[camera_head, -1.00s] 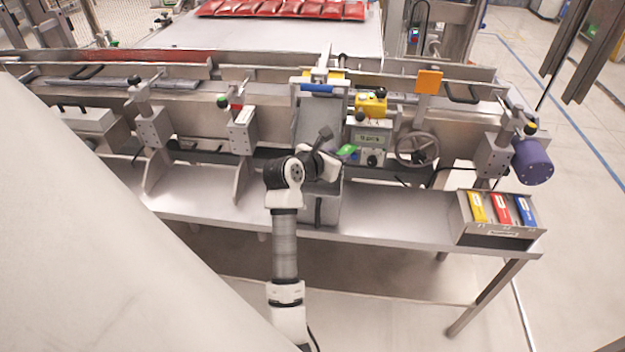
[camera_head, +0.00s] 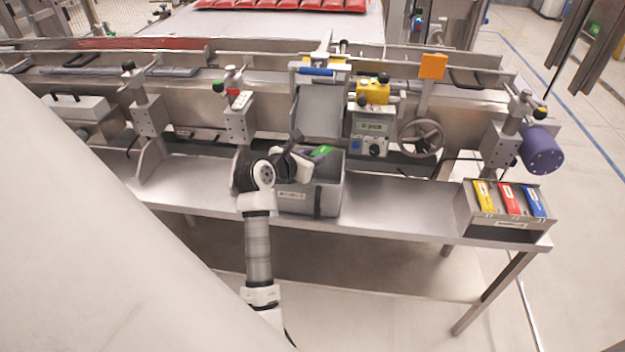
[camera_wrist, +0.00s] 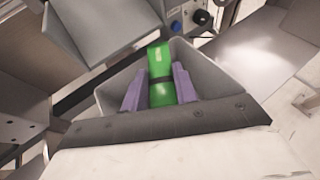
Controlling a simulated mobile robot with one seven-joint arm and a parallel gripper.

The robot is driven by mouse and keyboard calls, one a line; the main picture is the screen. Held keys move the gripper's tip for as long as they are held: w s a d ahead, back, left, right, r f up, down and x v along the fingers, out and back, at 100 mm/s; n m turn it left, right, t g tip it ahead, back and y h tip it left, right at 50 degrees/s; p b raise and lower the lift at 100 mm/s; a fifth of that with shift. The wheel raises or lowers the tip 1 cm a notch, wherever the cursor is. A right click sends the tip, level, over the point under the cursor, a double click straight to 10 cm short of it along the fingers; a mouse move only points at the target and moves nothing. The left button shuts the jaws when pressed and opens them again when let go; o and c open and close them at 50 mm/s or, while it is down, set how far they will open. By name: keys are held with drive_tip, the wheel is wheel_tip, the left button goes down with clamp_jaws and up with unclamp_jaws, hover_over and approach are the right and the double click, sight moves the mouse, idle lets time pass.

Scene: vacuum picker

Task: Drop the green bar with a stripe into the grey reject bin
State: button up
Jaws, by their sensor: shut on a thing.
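The green bar (camera_wrist: 161,75) has a dark stripe across its middle and is held between the purple fingers of my gripper (camera_wrist: 160,88). The grey reject bin (camera_head: 325,196) stands on the bench below the chute. In the wrist view the bar is over the opening of the bin (camera_wrist: 205,62). I cannot tell its exact height above the bin floor.
A metal chute (camera_head: 318,112) slopes down behind the bin. A yellow-topped control box (camera_head: 372,120) and a handwheel (camera_head: 420,137) are to its right. A box with yellow, red and blue bars (camera_head: 506,222) sits at the bench's right end. The bench between is clear.

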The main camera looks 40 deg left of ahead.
drive_tip(key=shift+f, duration=0.15)
drive_tip(key=o, duration=1)
drive_tip(key=shift+o, duration=0.2)
drive_tip(key=a+b+v, duration=0.1)
drive_tip(key=b+v, duration=0.1)
drive_tip(key=v, duration=1.1)
drive_tip(key=shift+s+d+b, duration=0.4)
drive_tip(key=shift+d, duration=0.1)
